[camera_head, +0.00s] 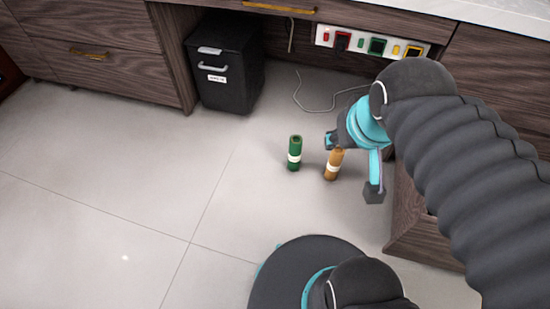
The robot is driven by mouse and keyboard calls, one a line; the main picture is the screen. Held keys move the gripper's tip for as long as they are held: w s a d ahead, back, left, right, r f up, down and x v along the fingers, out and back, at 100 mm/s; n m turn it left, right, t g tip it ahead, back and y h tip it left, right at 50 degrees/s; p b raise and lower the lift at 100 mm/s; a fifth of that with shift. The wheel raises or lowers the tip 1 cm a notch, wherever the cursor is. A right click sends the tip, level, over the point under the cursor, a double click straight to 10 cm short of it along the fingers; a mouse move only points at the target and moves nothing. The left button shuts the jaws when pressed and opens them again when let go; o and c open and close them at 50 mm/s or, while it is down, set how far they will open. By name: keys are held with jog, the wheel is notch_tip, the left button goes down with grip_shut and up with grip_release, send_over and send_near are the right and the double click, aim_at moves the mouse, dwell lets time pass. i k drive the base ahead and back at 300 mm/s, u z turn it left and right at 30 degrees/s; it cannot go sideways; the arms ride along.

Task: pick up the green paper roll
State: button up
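The green paper roll (294,144) stands upright on the grey tiled floor, with a pale band round its lower part. An orange-brown roll (335,158) with a similar pale band stands just right of it, slightly tilted in the picture. My gripper (352,167) is at the right of both rolls, its turquoise fingers with dark tips spread apart. The orange-brown roll appears between or beside the fingertips; I cannot tell whether they touch. The green roll is apart from my gripper, to its left. Nothing is visibly held.
A black bin-like box (228,70) stands on the floor at the back. A wooden cabinet (90,55) is at the left, and an open wooden drawer (425,243) is at the right. A socket strip (372,44) and a thin cable (312,108) are behind. Floor at left is clear.

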aim_at(296, 142)
jog(key=u, duration=2.05)
jog(key=i, duration=2.25)
jog(key=z, duration=4)
